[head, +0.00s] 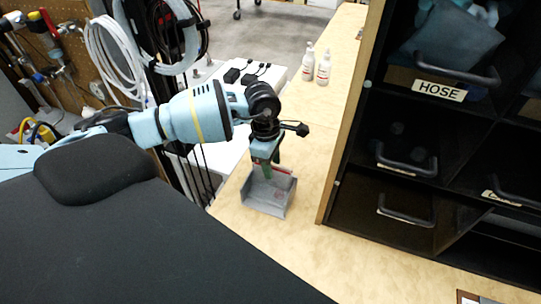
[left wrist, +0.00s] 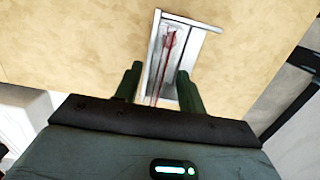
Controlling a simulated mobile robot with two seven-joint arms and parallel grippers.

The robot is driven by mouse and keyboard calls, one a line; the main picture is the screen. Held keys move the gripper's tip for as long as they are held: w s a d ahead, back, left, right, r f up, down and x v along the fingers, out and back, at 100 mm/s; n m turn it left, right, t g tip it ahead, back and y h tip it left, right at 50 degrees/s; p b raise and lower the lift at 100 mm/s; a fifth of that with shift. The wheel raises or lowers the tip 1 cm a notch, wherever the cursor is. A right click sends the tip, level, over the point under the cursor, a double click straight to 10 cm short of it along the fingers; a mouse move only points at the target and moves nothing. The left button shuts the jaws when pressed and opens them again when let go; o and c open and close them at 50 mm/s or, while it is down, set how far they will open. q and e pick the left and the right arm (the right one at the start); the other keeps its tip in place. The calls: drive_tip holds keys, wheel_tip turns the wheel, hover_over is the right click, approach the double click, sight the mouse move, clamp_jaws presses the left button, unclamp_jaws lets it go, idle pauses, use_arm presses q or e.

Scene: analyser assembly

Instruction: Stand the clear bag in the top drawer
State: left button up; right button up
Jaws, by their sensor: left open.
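My left gripper (head: 267,172) points down over a small grey open tray (head: 264,209) on the wooden bench. Its two green fingers are apart in the left wrist view (left wrist: 160,88). Between and beyond the fingers lies a clear bag with red inside (left wrist: 170,55), in the pale tray (left wrist: 208,27). The bag's red part also shows in the head view (head: 283,170). I cannot tell whether the fingers touch the bag. The highest drawer in view, labelled HOSE (head: 438,91), is in the black cabinet at right and holds blue-grey material. My right gripper is out of view.
The cabinet's wooden side panel (head: 350,115) rises right of the tray. Lower drawers with handles (head: 406,168) sit below HOSE. Two white bottles (head: 323,67) stand farther back on the bench. Coiled hoses (head: 112,50) hang at left. The bench between tray and bottles is clear.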

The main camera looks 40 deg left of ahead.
use_arm(q)
drive_tip(key=shift+f, duration=0.1)
clamp_jaws()
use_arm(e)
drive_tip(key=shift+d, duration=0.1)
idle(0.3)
